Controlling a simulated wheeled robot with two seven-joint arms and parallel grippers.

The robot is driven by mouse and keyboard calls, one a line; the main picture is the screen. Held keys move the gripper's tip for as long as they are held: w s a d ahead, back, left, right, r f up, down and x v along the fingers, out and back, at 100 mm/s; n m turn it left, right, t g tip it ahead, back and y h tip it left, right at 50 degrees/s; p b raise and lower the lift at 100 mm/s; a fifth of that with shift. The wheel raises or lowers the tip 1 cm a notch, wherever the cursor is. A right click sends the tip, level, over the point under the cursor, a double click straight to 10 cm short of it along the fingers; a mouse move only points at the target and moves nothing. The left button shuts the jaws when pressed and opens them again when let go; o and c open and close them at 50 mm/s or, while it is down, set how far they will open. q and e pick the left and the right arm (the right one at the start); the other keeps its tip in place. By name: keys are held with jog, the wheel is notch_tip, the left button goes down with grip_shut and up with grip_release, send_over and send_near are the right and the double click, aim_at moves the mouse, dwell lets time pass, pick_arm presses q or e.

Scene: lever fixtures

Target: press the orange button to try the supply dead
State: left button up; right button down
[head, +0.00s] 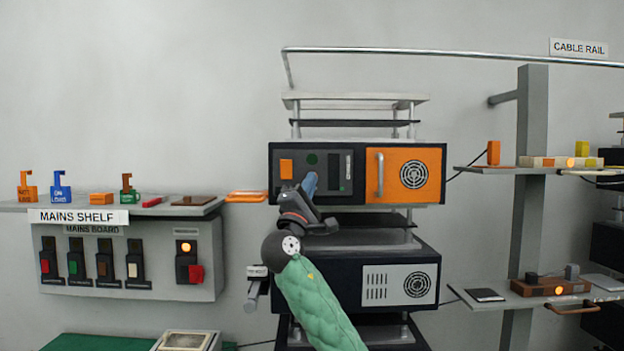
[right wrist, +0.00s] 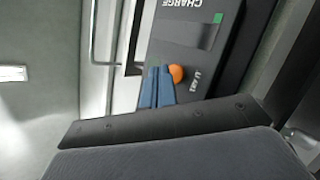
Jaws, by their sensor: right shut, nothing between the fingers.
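The orange button (right wrist: 175,73) is a small round knob on a dark panel in the right wrist view, near a CHARGE label (right wrist: 182,4) and a green bar. My right gripper (right wrist: 157,72) is shut and empty, its blue fingertips together right beside the button. I cannot tell whether they touch it. In the head view my right gripper (head: 311,176) is in front of the upper dark unit (head: 358,147); the button is not visible there and seems hidden behind the gripper. My left gripper is not in view.
The unit carries an orange square (head: 286,168), a dark green disc (head: 312,159) and an orange door (head: 395,190) with a handle. A lower unit (head: 400,256) is below. The mains board (head: 130,285) with several switches and a lit orange lamp (head: 186,247) is at left.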

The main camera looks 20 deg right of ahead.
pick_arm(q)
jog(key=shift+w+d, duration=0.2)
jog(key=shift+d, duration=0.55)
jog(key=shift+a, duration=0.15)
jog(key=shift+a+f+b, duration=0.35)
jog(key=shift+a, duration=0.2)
pick_arm(e)
jog(key=shift+w+d, duration=0.1)
jog(key=shift+w, duration=0.3)
